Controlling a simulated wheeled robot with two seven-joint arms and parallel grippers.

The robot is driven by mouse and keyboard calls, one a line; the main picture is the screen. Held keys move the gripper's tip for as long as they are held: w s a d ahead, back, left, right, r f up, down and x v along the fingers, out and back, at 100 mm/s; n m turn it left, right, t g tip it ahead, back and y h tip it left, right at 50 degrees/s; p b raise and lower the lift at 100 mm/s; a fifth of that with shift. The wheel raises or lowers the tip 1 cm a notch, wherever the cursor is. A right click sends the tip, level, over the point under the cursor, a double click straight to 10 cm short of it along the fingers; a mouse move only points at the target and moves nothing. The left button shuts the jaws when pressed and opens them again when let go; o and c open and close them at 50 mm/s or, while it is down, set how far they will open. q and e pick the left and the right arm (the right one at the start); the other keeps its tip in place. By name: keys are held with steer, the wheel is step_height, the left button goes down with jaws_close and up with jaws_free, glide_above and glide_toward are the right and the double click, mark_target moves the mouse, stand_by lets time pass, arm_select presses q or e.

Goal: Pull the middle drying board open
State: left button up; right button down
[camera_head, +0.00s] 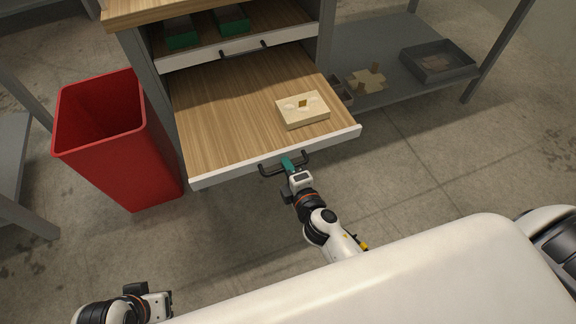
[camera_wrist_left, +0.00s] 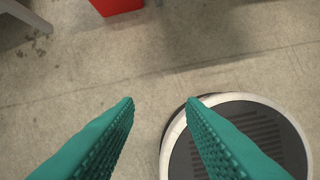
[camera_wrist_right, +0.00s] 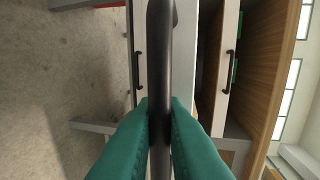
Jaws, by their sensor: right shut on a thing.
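The middle drying board (camera_head: 225,110) is a wood-topped drawer board with a white front edge, standing far out of the cabinet in the head view. Its dark bar handle (camera_head: 270,170) is on the front edge. My right gripper (camera_head: 289,163) has its green fingers closed around this handle. In the right wrist view the handle (camera_wrist_right: 160,60) runs upright between the fingers, which hide part of it. My left gripper (camera_wrist_left: 160,101) is open and empty above the floor, away from the cabinet, with its fingers apart.
A cream block (camera_head: 303,110) with a small brown piece lies on the board. An upper board (camera_head: 240,48) holds green items. A lower handle (camera_wrist_right: 137,70) shows in the right wrist view. A red bin (camera_head: 110,140) stands left; a grey shelf with a tray (camera_head: 438,62) is right.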

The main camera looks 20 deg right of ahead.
steer(key=c, duration=1.9)
jaws_free()
arm_select(q)
steer(key=shift+f, duration=0.1)
arm_select(e)
steer(key=shift+o, duration=0.4)
arm_select(q)
steer(key=shift+d+f, duration=0.1)
arm_select(e)
steer(key=shift+s, duration=0.1)
arm_select(q)
steer(key=shift+s+b, duration=0.15)
steer(key=shift+b, duration=0.5)
arm_select(e)
steer(key=v, duration=1.1)
steer(key=shift+s, duration=0.35)
